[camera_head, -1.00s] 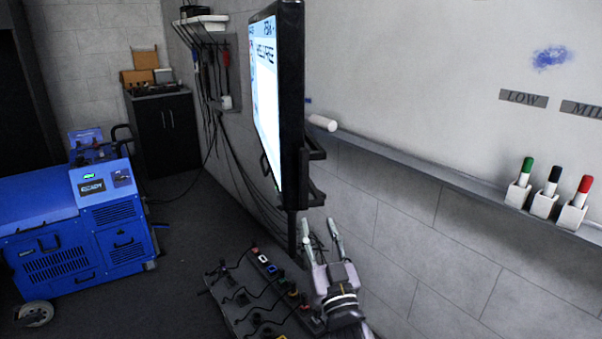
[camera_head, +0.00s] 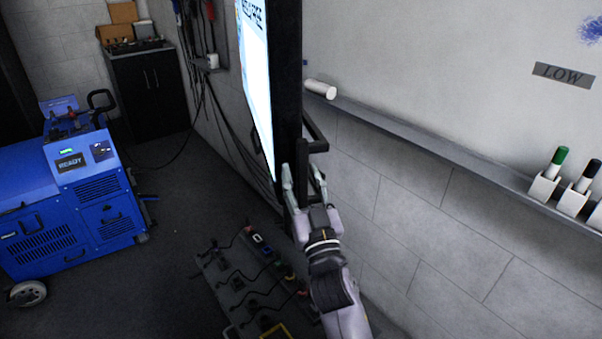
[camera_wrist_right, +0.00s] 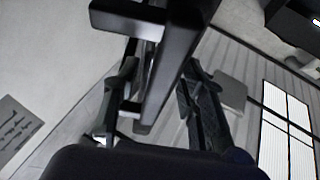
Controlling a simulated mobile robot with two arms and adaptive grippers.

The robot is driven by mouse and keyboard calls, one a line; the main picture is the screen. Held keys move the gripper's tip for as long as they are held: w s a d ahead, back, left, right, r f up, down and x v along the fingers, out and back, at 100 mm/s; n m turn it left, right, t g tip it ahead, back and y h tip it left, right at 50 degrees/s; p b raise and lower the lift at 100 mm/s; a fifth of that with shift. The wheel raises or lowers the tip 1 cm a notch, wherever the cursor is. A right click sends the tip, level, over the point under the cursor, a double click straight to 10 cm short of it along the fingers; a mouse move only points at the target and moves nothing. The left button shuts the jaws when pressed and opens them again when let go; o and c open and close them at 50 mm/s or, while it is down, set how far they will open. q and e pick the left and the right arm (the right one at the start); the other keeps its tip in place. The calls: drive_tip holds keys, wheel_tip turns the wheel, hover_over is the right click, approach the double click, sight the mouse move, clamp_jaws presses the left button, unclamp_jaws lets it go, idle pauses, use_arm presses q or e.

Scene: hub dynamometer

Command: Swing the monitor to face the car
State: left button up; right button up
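The monitor (camera_head: 288,85) is a tall dark-framed screen seen nearly edge-on, its lit face turned left toward the blue machine's side. A black handle frame (camera_head: 316,132) sticks out at its lower right. My right gripper (camera_head: 303,175) is at the monitor's lower edge, its fingers apart on either side of a dark upright bar. In the right wrist view the gripper (camera_wrist_right: 160,80) also shows a dark bar (camera_wrist_right: 172,70) between its spread fingers; I see no clear grip on it. The car and my left gripper are not visible.
A blue wheeled machine (camera_head: 75,190) stands at left, a black cabinet (camera_head: 150,90) behind it. A panel with cables (camera_head: 240,285) lies low beside my right arm. A whiteboard ledge (camera_head: 430,145) with marker holders (camera_head: 544,186) runs along the right wall. Floor between machine and panel is clear.

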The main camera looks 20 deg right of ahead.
clamp_jaws()
idle(0.4)
idle(0.4)
